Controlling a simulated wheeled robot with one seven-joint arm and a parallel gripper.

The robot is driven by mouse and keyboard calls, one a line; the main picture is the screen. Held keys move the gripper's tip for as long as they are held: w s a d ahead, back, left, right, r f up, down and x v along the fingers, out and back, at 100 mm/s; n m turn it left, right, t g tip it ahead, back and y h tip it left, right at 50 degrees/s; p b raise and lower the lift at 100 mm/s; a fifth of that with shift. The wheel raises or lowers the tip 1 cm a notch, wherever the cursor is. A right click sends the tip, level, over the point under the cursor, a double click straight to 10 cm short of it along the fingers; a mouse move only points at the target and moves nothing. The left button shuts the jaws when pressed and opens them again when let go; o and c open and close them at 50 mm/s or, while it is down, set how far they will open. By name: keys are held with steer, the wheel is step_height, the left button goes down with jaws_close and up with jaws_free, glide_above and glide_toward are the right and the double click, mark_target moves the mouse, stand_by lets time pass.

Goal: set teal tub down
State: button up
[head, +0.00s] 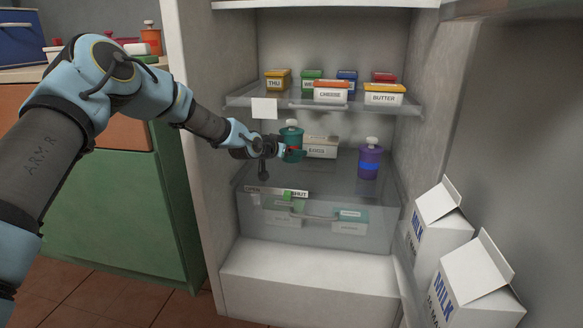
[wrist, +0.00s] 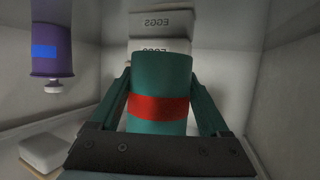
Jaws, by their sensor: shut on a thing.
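The teal tub (head: 292,136) has a lid on top and stands upright in the fridge, in front of the white eggs box (head: 321,146). In the wrist view the teal tub (wrist: 161,75) fills the middle, with a red band around it. My gripper (head: 290,153) is shut on it, with one finger on each side in the wrist view (wrist: 162,104). The tub is at about the level of the glass shelf above the drawer. I cannot tell whether its base touches the shelf.
A purple tub with a blue band (head: 370,160) stands on the right of the same shelf; it also shows in the wrist view (wrist: 52,35). Small labelled tubs fill the upper shelf (head: 300,104). A clear drawer (head: 320,222) lies below. Milk cartons (head: 470,280) stand at right, in the door.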

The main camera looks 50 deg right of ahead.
mark_target(291, 173)
step_height(291, 173, down, 5)
steer(key=shift+r+b, duration=0.2)
steer(key=shift+b, duration=0.65)
steer(key=shift+w+d+f+b, duration=0.1)
steer(key=shift+d+f+b, duration=0.1)
steer(key=shift+b, duration=0.1)
steer(key=shift+r, duration=0.1)
steer(key=o, duration=1.5)
